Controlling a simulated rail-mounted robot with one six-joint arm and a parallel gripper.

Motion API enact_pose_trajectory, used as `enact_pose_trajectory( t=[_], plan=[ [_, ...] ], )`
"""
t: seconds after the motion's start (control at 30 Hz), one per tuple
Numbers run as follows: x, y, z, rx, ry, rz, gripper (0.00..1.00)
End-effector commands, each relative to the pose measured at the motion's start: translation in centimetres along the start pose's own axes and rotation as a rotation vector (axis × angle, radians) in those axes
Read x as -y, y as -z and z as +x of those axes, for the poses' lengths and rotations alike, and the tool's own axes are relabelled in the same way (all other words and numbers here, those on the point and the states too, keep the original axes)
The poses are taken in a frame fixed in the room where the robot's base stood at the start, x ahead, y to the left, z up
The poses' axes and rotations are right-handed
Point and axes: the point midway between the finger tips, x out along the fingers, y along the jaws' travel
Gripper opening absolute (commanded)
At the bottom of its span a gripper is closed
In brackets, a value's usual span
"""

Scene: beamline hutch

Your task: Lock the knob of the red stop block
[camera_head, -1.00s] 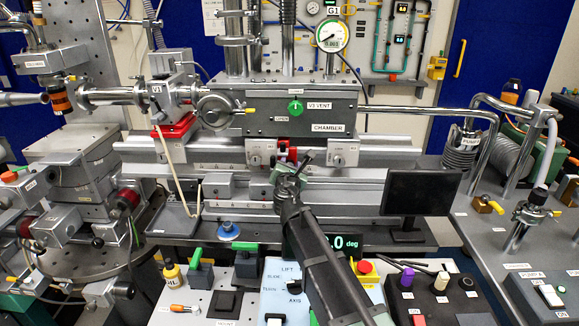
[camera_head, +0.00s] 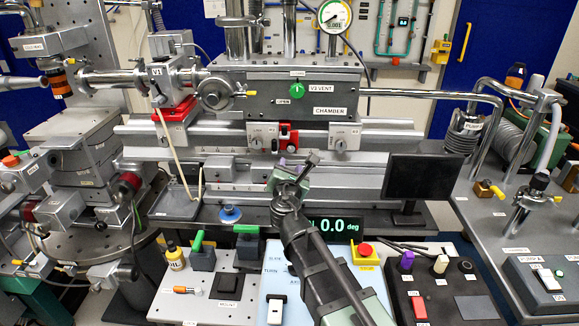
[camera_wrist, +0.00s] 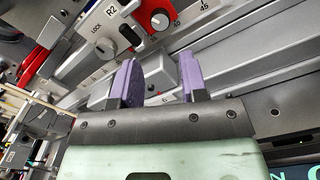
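The red stop block (camera_head: 288,137) sits on the front rail under the chamber, between two grey blocks with dials. In the wrist view the red stop block (camera_wrist: 145,10) is at the top, partly cut off by the picture edge, with a round pale knob (camera_wrist: 160,20) on its face. I cannot tell the knob's lock state. My gripper (camera_head: 294,165) is below and in front of the block, apart from it. In the wrist view my gripper's purple fingers (camera_wrist: 161,78) are spread with nothing between them, pointing toward the rail.
A grey block marked R2 (camera_wrist: 112,25) with a LOCK knob (camera_wrist: 105,48) is left of the red block in the wrist view. The chamber (camera_head: 310,92) is above the rail. A black monitor (camera_head: 420,188) stands to the right. Control panels are in front.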

Motion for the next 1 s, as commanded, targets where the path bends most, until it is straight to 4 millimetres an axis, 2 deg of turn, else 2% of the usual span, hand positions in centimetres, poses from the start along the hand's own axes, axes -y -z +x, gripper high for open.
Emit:
enact_pose_trajectory(
  t=[0.2,0.37,0.47,0.8,0.9,1.0],
  plan=[
    [-0.1,0.2,-1.3,-0.001,-0.002,0.001,0.4],
    [-0.1,0.2,-0.6,-0.001,-0.002,0.001,0.4],
    [-0.2,0.2,0.8,0.0,0.0,0.001,0.4],
    [-0.2,0.2,8.4,-0.001,-0.002,0.001,0.4],
    [-0.2,0.2,9.5,-0.001,-0.002,0.001,0.4],
    [-0.1,0.2,9.7,-0.001,-0.002,0.001,0.4]
  ],
)
